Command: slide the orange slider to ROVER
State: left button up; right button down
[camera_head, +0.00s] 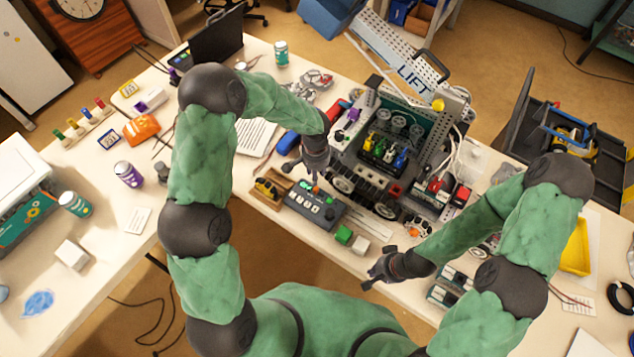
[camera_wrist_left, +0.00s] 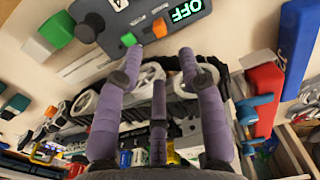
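A dark grey control box (camera_head: 317,207) lies on the table in front of the rover-like machine. In the left wrist view the box (camera_wrist_left: 112,20) has a lit display reading OFF (camera_wrist_left: 186,10). My right gripper (camera_head: 372,268) is apart at the table's front edge, seemingly open and empty.
A green block (camera_head: 343,234) and a white block (camera_head: 360,245) stand by the box's right end. A wooden tray (camera_head: 268,190) is at its left. The wheeled machine with the LIFT panel (camera_head: 410,75) fills the space behind. Loose parts crowd the right side.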

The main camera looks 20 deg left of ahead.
aim_at(316, 188)
pick_arm(q)
notch_tip(316, 188, down, 9)
jog(key=shift+f+b, duration=0.1)
jog(key=shift+b, duration=0.45)
grip_shut()
